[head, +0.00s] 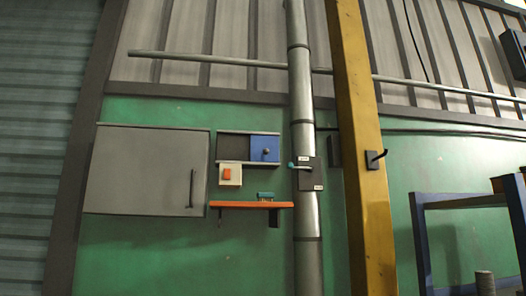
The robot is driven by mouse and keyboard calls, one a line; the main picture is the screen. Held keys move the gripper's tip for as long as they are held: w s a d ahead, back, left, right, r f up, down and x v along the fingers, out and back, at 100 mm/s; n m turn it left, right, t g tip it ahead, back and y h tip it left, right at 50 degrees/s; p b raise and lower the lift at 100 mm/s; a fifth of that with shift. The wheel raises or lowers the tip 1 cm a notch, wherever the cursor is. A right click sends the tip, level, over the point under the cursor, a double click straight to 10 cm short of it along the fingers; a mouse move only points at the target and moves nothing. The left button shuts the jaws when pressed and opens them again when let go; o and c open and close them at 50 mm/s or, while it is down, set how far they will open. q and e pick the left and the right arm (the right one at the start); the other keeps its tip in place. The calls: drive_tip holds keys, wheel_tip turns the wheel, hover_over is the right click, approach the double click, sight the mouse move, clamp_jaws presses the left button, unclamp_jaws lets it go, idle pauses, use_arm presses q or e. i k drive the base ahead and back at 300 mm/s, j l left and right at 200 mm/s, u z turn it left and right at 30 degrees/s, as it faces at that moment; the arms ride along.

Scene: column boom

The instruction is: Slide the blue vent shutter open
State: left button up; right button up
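The blue vent shutter (259,144) is a small square panel with a round dark knob (266,152). It sits at the right end of a wall frame (248,132) with pale rails above and below. The left part of the frame is dark (232,149) and not covered by the shutter. Neither of my grippers shows in the head view.
A grey cabinet (145,170) hangs left of the vent. Below it are an orange switch (228,174) and an orange shelf (251,205). To the right stand a vertical pipe (300,90) with a lever box (309,177) and a yellow column (360,110).

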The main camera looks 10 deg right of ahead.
sight(263, 148)
drive_tip(key=i+j+z, duration=0.15)
drive_tip(key=i+j, duration=1.3)
